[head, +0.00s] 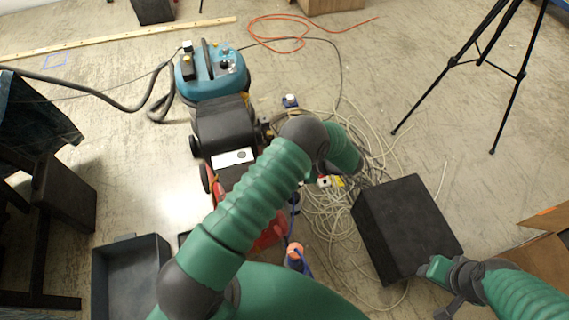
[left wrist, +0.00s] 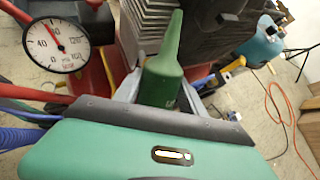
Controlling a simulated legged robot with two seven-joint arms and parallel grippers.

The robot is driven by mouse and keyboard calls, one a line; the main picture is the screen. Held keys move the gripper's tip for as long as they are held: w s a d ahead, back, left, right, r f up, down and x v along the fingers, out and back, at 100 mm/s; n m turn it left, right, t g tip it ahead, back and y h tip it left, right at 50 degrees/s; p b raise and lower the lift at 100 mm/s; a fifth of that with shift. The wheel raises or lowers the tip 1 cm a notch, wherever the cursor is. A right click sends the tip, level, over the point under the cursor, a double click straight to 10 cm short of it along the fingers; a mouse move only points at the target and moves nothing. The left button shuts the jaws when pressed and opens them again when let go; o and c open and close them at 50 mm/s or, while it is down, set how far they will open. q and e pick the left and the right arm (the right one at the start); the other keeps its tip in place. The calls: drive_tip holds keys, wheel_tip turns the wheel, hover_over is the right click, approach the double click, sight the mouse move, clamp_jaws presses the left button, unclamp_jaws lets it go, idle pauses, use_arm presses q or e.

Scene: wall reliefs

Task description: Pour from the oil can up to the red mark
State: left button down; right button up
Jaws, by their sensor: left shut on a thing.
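In the left wrist view my left gripper (left wrist: 163,96) is shut on a green oil can (left wrist: 163,75) with a tapered spout. The can stands between the two grey fingers, with its spout toward the top of the picture. Its lower part is hidden behind the gripper body. No red mark can be made out. In the head view the left arm reaches over the red machine, and its gripper and the can are hidden. My right gripper (head: 437,270) is at the lower right beside a dark box; its fingers are too unclear to tell their state.
A round gauge (left wrist: 55,45) and red and blue hoses are close on the left in the wrist view. A teal-topped machine (head: 211,72), dark box (head: 405,228), grey tray (head: 131,270), tripod (head: 480,62) and coiled cables (head: 335,215) stand around.

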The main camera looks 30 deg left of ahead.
use_arm(q)
drive_tip(key=f, duration=0.1)
drive_tip(key=h, duration=0.1)
drive_tip(key=d+f, duration=0.1)
drive_tip(key=shift+w+f+t+h, duration=0.25)
drive_tip(key=shift+f+t+h, duration=0.05)
drive_tip(key=shift+f+t, duration=0.1)
drive_tip(key=shift+w+d+r+h+p, duration=0.15)
drive_tip(key=shift+r+h+p, duration=0.2)
drive_tip(key=shift+p, duration=0.5)
drive_tip(key=shift+d+n+t+h+p, duration=0.15)
drive_tip(key=shift+n+t+h+p, duration=0.15)
drive_tip(key=shift+p, duration=0.15)
